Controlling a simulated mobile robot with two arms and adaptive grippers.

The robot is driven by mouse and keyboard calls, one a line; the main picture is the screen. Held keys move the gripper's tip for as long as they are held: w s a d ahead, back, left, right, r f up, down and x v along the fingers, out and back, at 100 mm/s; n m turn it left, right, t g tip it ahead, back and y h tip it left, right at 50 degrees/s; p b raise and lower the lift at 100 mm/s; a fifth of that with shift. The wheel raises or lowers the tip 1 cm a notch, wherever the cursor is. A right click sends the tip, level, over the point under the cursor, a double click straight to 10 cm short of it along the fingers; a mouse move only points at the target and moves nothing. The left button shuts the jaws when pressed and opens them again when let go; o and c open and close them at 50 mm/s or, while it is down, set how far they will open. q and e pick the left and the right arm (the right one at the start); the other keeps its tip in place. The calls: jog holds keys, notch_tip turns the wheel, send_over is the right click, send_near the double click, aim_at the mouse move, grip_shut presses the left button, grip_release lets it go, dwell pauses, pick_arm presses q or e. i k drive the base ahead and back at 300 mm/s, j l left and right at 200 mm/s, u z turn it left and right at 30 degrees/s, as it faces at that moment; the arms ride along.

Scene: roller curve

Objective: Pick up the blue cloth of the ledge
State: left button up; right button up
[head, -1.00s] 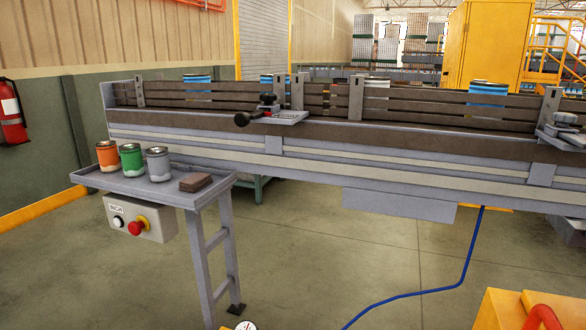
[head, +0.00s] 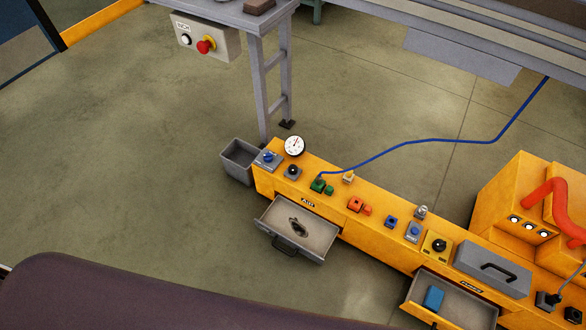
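A small blue thing (head: 433,298) lies in the right open drawer (head: 467,303) of a low yellow console (head: 385,245), at the lower right. It looks flat and roughly rectangular; I cannot tell for sure that it is the cloth. No other clear blue cloth shows on the console's top ledge, where the blue spots look like small knobs or fittings. Neither of my grippers is in view.
The left open drawer (head: 318,238) holds a small dark thing. A grey bin (head: 236,160) stands at the console's left end. A blue hose (head: 420,141) runs from the console across the floor. A grey stand (head: 257,22) is behind. Open floor (head: 150,140) lies left.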

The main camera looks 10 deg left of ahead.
aim_at(432, 302)
jog(key=k+j+u, duration=0.15)
jog(key=k+u, duration=0.15)
jog(key=k, duration=0.4)
jog(key=z, duration=1.55)
jog(key=l+u, duration=0.1)
jog(key=u, duration=0.85)
jog(key=k, duration=0.35)
